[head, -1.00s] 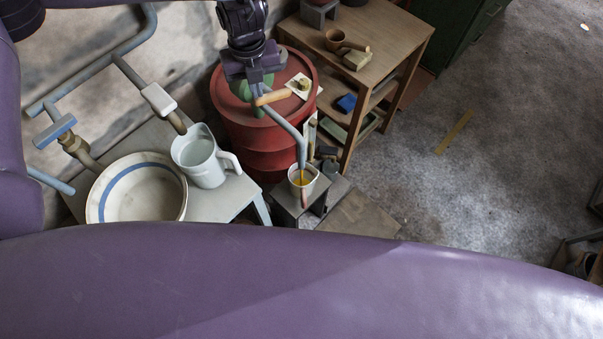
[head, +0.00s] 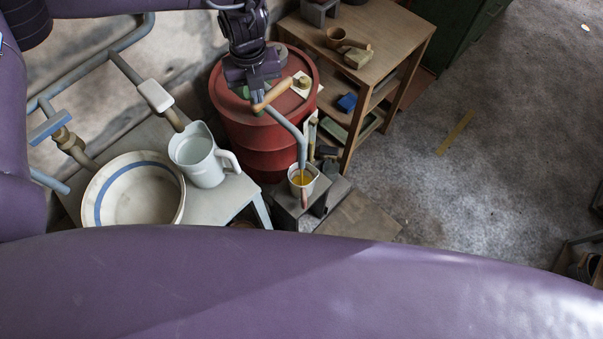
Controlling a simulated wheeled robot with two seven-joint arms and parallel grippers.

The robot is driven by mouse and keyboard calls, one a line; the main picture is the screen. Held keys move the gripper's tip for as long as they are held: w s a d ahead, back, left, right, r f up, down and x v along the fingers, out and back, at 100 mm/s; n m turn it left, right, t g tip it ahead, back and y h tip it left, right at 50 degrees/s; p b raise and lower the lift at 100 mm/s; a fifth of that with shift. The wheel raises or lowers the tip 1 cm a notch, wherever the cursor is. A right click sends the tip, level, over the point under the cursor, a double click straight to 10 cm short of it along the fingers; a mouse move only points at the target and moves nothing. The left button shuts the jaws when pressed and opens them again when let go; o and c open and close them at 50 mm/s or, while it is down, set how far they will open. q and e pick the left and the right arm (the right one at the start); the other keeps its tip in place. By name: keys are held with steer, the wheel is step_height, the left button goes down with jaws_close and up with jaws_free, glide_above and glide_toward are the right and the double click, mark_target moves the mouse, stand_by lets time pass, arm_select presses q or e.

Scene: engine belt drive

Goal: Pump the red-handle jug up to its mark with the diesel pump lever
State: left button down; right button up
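The red-handle jug (head: 311,187) is a small pale jug with its red handle toward me. It stands on a grey block under the pump's bent spout (head: 289,127), with orange-yellow liquid inside. I cannot make out its mark or the exact level. The diesel pump sits on the red drum (head: 237,128), its body mostly hidden behind my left gripper. Its wooden lever (head: 274,94) runs slantwise across the drum top. My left gripper (head: 257,86) is over the drum, pointing down, its fingers apparently shut on the lever. My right gripper is not in view.
A white jug (head: 201,160) and a blue-banded basin (head: 131,199) stand on a grey table left of the drum. A wooden shelf table (head: 392,45) stands to the right. The grey floor at right is mostly open. My purple body fills the front.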

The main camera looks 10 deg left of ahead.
arm_select(q)
steer(key=shift+f+b, duration=0.4)
steer(key=shift+f, duration=0.4)
step_height(320, 180, up, 10)
steer(key=p, duration=0.8)
